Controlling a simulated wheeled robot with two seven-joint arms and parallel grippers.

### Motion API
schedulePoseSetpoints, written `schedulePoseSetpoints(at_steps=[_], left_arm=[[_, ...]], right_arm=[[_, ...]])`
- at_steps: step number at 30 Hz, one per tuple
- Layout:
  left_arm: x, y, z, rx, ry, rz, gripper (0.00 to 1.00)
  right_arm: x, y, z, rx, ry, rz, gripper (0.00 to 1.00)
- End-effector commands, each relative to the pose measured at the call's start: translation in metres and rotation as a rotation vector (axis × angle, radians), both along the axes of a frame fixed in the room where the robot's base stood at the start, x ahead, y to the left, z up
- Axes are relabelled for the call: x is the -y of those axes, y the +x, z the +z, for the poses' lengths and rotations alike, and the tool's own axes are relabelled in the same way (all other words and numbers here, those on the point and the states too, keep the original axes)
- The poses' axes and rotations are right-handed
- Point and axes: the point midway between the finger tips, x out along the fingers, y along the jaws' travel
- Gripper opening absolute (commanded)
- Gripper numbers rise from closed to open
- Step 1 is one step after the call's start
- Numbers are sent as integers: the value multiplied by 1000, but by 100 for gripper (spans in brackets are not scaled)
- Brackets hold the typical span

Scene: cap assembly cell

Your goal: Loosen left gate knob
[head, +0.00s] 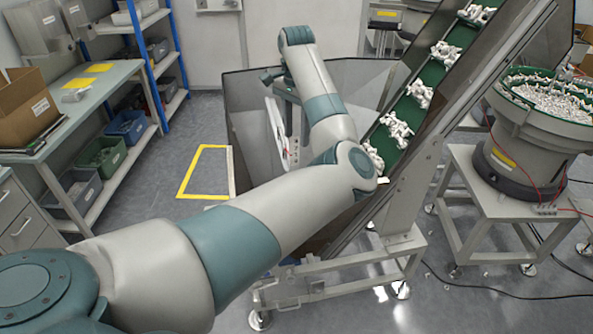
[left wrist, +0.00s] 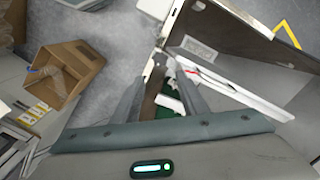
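My left arm reaches over the grey hopper (head: 359,78), and its hand is mostly hidden behind my own arm in the head view. In the left wrist view, my left gripper (left wrist: 160,78) is open, its two grey fingers apart with no knob between them. Beyond the fingers are a strip of green belt with white parts and a pale panel (left wrist: 232,77) bearing a small red mark. I cannot make out the left gate knob in either view. My right gripper is not in view.
An inclined conveyor (head: 432,71) with a green belt carries white parts. A bowl feeder (head: 541,110) full of white parts stands at the right. A workbench (head: 92,100) and blue shelving (head: 143,57) stand at the left. Yellow floor tape (head: 181,193) marks open floor.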

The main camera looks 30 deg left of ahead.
Motion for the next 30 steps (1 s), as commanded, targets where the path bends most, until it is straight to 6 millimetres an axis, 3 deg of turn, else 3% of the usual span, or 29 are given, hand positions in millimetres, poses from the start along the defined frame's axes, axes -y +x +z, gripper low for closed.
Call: schedulePoseSetpoints(at_steps=[18,24,30], left_arm=[[1,-1,-108,-4,-2,-2,40],[0,0,-132,-2,-1,-1,40],[0,0,-143,-1,-1,0,40]], right_arm=[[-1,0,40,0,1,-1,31],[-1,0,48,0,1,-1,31],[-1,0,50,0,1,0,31]])
